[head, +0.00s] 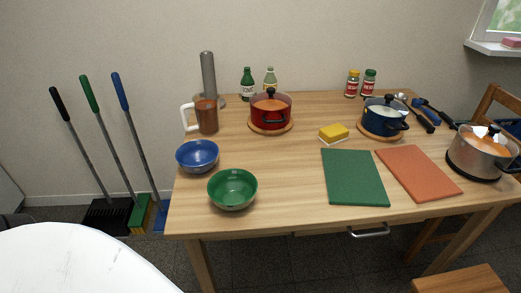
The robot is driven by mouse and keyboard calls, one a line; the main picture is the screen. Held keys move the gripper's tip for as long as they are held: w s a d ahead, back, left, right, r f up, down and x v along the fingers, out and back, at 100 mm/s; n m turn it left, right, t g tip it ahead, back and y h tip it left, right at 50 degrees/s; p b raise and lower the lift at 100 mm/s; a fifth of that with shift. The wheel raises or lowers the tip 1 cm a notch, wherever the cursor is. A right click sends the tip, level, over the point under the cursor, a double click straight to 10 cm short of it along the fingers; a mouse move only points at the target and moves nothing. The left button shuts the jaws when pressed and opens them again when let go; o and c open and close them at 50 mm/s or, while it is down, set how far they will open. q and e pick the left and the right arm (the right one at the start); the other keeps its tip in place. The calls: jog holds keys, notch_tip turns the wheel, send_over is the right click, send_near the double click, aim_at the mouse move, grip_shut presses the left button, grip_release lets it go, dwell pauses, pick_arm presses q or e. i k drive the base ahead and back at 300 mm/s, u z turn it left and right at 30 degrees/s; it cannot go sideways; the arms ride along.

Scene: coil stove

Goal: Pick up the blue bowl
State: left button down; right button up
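The blue bowl (198,156) stands upright on the wooden table near its left edge. It looks empty. A green bowl (232,189) stands just in front of it and to its right, close to the table's front edge. Neither of my grippers shows in the head view.
The wooden table (285,183) also holds a red pot (271,112), a blue pot (383,121), a green board (354,178) and an orange board (417,172). A white rounded surface (80,262) lies at lower left. Brooms (135,135) lean left of the table.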

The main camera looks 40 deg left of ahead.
aim_at(196, 157)
jog(key=z, duration=2.55)
jog(key=k, duration=2.95)
jog(key=u, duration=2.15)
